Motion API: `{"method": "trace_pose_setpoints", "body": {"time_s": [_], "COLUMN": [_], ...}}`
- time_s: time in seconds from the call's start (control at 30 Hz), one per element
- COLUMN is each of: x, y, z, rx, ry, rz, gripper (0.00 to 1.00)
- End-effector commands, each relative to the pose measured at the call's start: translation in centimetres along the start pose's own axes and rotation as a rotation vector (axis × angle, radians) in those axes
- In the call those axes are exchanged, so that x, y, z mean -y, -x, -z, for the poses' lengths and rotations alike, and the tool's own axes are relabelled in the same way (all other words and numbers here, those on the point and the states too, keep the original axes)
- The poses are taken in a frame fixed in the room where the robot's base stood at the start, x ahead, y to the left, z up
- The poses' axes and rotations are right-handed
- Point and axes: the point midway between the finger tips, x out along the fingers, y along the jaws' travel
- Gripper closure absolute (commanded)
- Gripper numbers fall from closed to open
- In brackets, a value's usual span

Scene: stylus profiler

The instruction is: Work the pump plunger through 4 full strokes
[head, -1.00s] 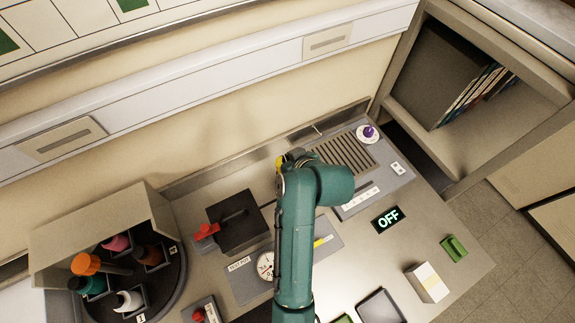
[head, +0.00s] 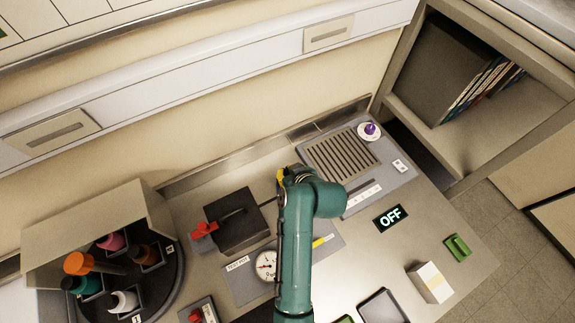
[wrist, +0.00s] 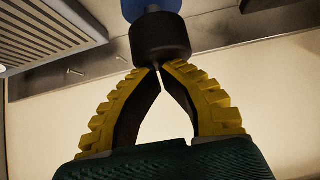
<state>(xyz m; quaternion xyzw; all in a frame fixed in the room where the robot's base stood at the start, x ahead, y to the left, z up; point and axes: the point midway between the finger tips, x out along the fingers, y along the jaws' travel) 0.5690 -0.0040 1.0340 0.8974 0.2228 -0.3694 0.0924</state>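In the wrist view a black knob or cap (wrist: 160,40) sits on a blue part (wrist: 150,6), which runs out of the top edge; I take these for the pump plunger and its body. My gripper (wrist: 158,68) has its yellow ribbed fingers drawn together, with only a thin slit near the tips. The tips are at the knob's near end and seem to touch it; they are not spread around its sides. In the head view my teal arm hides the plunger, and only a bit of the yellow fingers (head: 281,178) shows.
A dial gauge (head: 266,265) on a grey panel lies left of my arm. A black box with a red part (head: 236,220) stands behind it. A grille (head: 340,155), a purple knob (head: 370,129) and an OFF display (head: 390,218) are right. A bottle carousel (head: 165,290) is far left.

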Motion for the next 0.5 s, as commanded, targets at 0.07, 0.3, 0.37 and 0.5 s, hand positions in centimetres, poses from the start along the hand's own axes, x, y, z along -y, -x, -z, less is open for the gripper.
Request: {"method": "trace_pose_setpoints", "body": {"time_s": [0.07, 0.3, 0.37, 0.5], "x": [0.1, 0.1, 0.1, 0.1], "y": [-0.4, -0.3, -0.1, 1.3], "z": [-0.6, -0.6, -0.4, 1.1], "rx": [0.006, 0.009, 0.009, 0.008], "ry": [-0.002, -0.002, -0.002, -0.002], "rz": [0.002, 0.003, 0.003, 0.003], "gripper": [1.00, 1.00, 1.00, 1.00]}}
